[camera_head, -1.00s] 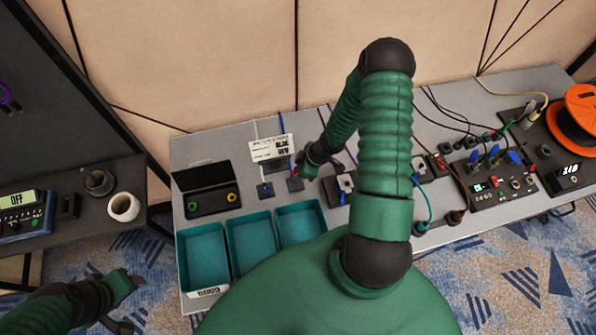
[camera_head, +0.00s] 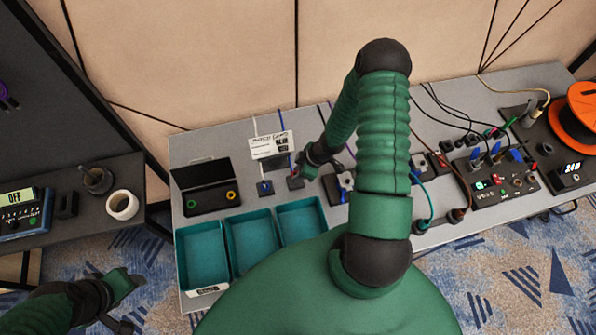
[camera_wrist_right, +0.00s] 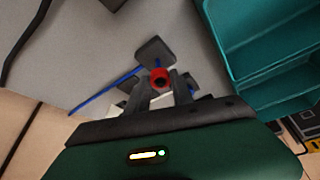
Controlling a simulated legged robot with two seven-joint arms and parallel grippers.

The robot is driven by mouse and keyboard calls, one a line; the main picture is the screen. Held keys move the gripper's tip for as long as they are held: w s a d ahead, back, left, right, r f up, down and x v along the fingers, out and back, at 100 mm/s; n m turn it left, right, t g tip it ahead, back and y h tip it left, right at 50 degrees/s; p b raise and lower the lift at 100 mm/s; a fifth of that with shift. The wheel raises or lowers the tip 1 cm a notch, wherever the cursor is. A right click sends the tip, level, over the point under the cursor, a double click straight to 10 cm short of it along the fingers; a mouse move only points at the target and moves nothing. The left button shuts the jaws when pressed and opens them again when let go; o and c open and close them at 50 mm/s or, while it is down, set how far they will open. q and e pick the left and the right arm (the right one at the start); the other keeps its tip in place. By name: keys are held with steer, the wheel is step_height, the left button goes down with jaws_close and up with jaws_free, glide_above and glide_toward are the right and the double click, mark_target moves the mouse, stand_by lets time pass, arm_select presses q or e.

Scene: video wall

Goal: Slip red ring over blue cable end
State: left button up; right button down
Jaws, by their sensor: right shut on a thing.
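My right gripper (camera_head: 303,172) reaches down over the grey table, close to a small dark block (camera_head: 295,183). The right wrist view shows its fingers (camera_wrist_right: 160,88) shut on the red ring (camera_wrist_right: 160,77). A blue cable (camera_wrist_right: 105,95) runs in that view towards a dark block (camera_wrist_right: 154,50) just beyond the ring. The cable's end is partly hidden by the ring and fingers, so I cannot tell whether the ring is around it. In the head view the ring is too small to make out. My left gripper (camera_head: 125,300) hangs low at left, away from the table; its jaw opening is unclear.
A black case (camera_head: 195,207) holds a green ring (camera_head: 206,197) and a yellow ring (camera_head: 231,195). Teal bins (camera_head: 228,248) line the table's front edge. A printed card (camera_head: 270,145) stands behind the blocks. Another small block (camera_head: 265,188) sits left of my gripper. Powered devices (camera_head: 490,182) stand at right.

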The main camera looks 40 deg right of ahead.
steer(key=c, duration=1)
jaws_free()
steer(key=shift+c, duration=0.2)
steer(key=p+v, duration=0.8)
steer(key=v, duration=0.8)
steer(key=shift+r, duration=0.35)
steer(key=shift+w+d, duration=0.1)
